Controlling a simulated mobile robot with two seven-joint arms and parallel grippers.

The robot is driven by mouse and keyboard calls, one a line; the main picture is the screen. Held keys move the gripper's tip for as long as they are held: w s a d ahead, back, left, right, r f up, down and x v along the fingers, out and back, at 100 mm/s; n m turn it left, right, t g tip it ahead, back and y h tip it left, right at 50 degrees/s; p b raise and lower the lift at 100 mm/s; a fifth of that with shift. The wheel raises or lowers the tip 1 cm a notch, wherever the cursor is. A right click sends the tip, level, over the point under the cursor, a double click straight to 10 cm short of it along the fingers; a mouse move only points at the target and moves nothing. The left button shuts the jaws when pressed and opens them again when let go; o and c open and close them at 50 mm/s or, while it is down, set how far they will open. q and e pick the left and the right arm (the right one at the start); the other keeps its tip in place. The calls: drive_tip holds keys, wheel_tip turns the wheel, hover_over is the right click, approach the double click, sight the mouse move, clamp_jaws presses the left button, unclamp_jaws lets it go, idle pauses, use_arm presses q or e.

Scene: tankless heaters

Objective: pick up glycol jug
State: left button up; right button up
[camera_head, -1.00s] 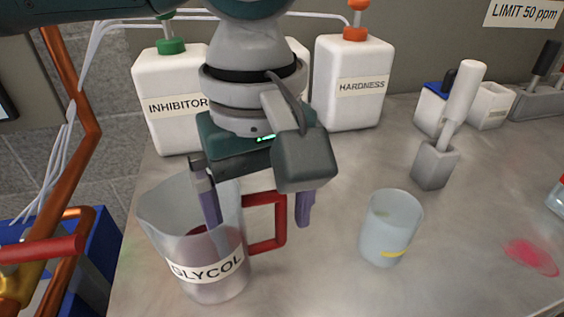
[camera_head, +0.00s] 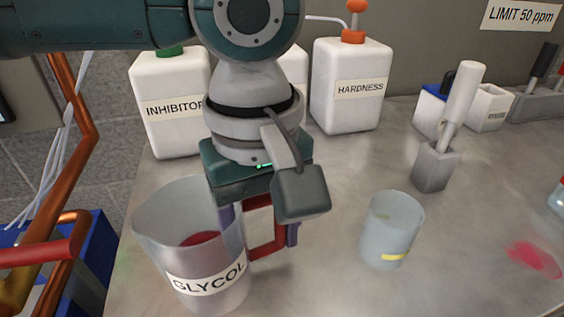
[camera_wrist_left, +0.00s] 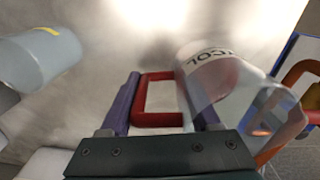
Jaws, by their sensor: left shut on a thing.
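The glycol jug (camera_head: 207,262) is a clear pitcher with a white GLYCOL label, a red handle (camera_head: 268,243) and some red inside. It stands upright at the front left of the counter. My left gripper (camera_head: 258,228) is lowered over the handle from above. In the left wrist view the purple fingers lie on either side of the red handle (camera_wrist_left: 157,100), with the jug (camera_wrist_left: 225,75) to the right. The gripper is shut on the jug, one finger at its wall side and one outside the handle. The gripper hides part of the handle in the head view. My right gripper is not in view.
A translucent cup (camera_head: 391,230) with a yellow mark stands to the right of the jug. White INHIBITOR (camera_head: 172,105) and HARDNESS (camera_head: 350,88) jugs stand behind. A grey holder (camera_head: 436,168) with a white-handled tool is further right. Red pipes (camera_head: 60,240) are at the left edge.

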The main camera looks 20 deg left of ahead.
use_arm(q)
clamp_jaws()
drive_tip(key=shift+r, duration=0.15)
idle(0.4)
wheel_tip(320, 180, up, 20)
drive_tip(key=p, duration=0.4)
idle(0.7)
idle(2.8)
